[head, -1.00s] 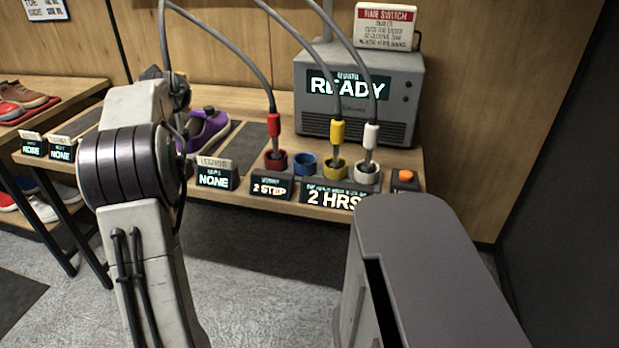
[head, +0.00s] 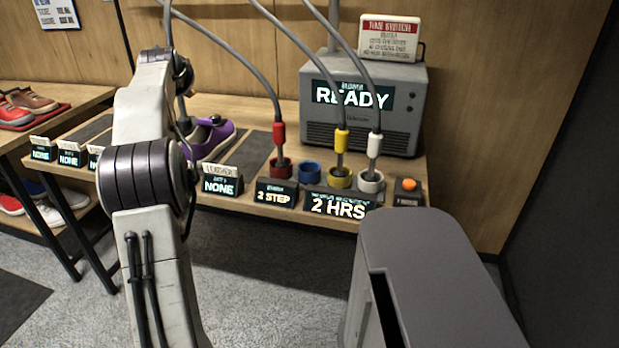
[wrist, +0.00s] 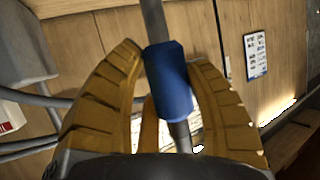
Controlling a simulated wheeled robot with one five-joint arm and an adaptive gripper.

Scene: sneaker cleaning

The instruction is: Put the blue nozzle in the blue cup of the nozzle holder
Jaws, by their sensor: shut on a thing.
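My gripper (wrist: 165,92) is shut on the blue nozzle (wrist: 168,75), whose blue sleeve sits between the yellow fingers in the wrist view. A grey hose runs up from the nozzle, and its metal tip points down in that picture. In the head view my arm hides the gripper and the nozzle. The blue cup (head: 309,173) stands empty on the bench front, between the red cup (head: 281,169) and the yellow cup (head: 340,179). The red nozzle (head: 279,133), yellow nozzle (head: 341,141) and white nozzle (head: 374,145) stand in their own cups.
A grey machine reading READY (head: 362,105) stands behind the cups. Hoses hang over them. A purple sneaker (head: 212,137) lies left of the cups. Small signs line the bench front, and an orange button (head: 408,184) is right of the white cup (head: 370,183).

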